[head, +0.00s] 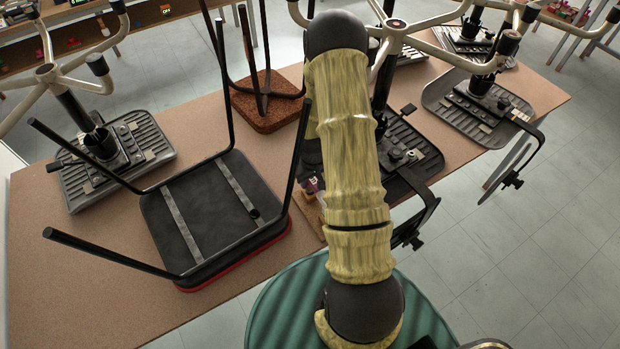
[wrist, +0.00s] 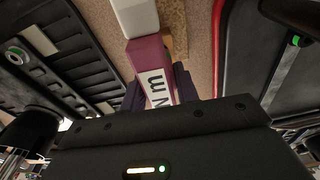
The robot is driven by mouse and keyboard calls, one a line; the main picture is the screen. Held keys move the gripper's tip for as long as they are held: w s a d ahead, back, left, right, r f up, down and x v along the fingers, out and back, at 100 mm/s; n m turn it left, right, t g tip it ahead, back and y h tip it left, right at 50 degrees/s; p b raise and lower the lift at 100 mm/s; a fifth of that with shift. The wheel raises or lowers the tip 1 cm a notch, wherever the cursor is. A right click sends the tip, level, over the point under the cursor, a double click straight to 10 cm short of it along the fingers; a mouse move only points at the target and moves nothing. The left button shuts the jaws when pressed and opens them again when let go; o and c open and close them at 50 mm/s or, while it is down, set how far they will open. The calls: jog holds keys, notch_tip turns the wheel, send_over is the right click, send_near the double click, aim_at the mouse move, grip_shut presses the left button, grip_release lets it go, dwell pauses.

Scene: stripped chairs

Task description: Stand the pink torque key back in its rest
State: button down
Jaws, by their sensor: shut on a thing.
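The pink torque key (wrist: 150,60) has a dark pink body, a pale label with black letters and a light grey end. My gripper (wrist: 159,88) is shut on it, with dark fingers on both sides. A small pink patch (head: 311,186) beside my arm in the head view looks like part of the key. My arm hides most of the gripper there. A tan wooden piece (wrist: 177,28) shows beside and behind the key in the wrist view. It may be the rest, but I cannot tell whether the key touches it.
An upturned black chair with a red edge (head: 215,215) lies left of my arm, its legs sticking up. Several upturned office chairs with pale star bases (head: 120,150) crowd the brown table (head: 60,270). A green round surface (head: 275,315) is near the front.

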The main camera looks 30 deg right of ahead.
jog(key=shift+f+b, duration=0.35)
jog(key=shift+f, duration=0.2)
jog(key=c, duration=1)
grip_release()
jog(key=shift+o, duration=0.2)
notch_tip(320, 180, up, 17)
jog(key=s+p, duration=0.2)
jog(key=p, duration=1)
jog(key=shift+r, duration=0.15)
jog(key=shift+w+d, duration=0.1)
